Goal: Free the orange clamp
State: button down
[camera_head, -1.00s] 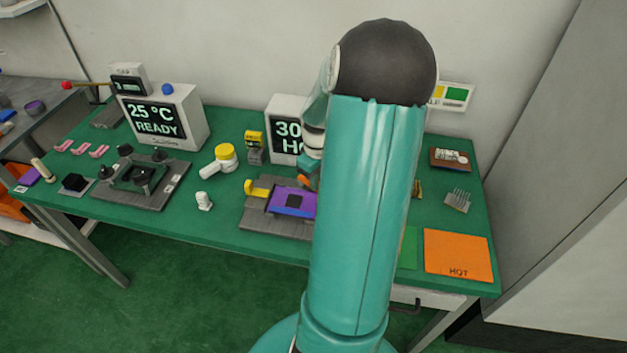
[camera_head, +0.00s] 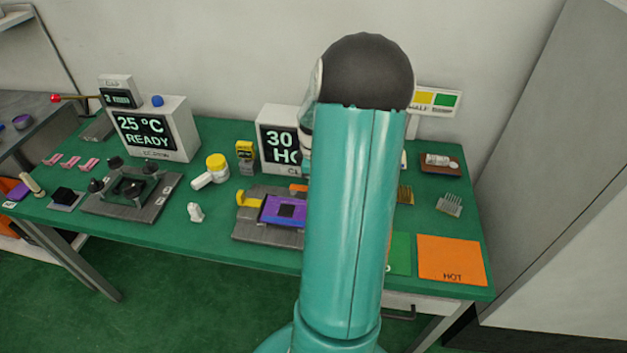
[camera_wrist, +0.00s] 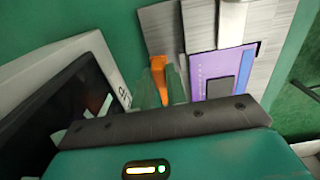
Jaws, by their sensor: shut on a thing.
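The orange clamp (camera_wrist: 159,74) shows in the wrist view as an upright orange bar between my gripper's two pale green fingers. My gripper (camera_wrist: 165,88) is shut on it. In the head view only a small orange end of the clamp (camera_head: 298,188) shows left of my arm, which hides my gripper. The clamp is at the back edge of a grey fixture (camera_head: 250,230) that carries a purple plate (camera_head: 284,211) with a dark square. The purple plate (camera_wrist: 213,75) lies right of my fingers in the wrist view. A yellow clamp (camera_head: 247,200) is at the fixture's left.
A white display box (camera_head: 283,137) stands close behind the fixture; its dark screen (camera_wrist: 70,115) is left of my fingers. A white bottle with a yellow lid (camera_head: 212,171) and a small white piece (camera_head: 195,212) lie left. An orange HOT mat (camera_head: 452,259) is at the right.

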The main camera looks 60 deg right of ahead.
jog(key=shift+r, duration=0.1)
jog(key=c, duration=1.4)
grip_release()
notch_tip(320, 180, up, 14)
